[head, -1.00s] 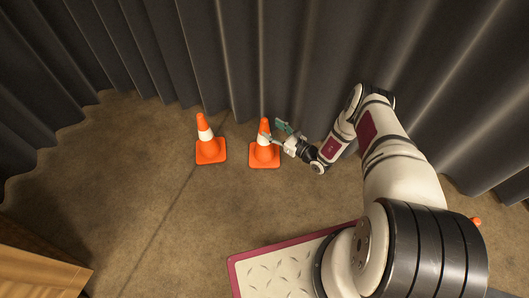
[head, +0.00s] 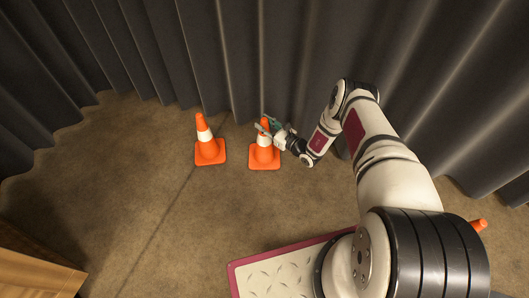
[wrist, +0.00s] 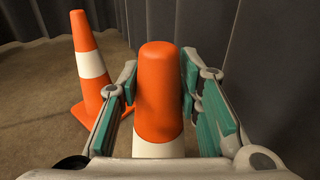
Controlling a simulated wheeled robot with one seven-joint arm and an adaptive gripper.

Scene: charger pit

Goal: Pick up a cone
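Two orange cones with white bands stand upright on the floor. The right cone (head: 264,157) has my gripper (head: 267,127) at its upper part. In the wrist view the top of this cone (wrist: 158,95) is between the two green-padded fingers of my gripper (wrist: 159,85). The fingers stand apart on either side, and a gap shows at least on the left; contact on the right is unclear. The left cone (head: 209,149) stands free to the left, and it also shows in the wrist view (wrist: 91,70). The right cone's base is hidden in the wrist view.
Dark pleated curtains (head: 225,60) hang close behind the cones. Part of another orange cone (head: 479,225) shows at the far right, mostly hidden by my arm. A wooden piece (head: 35,262) is at the lower left. The floor left of the cones is clear.

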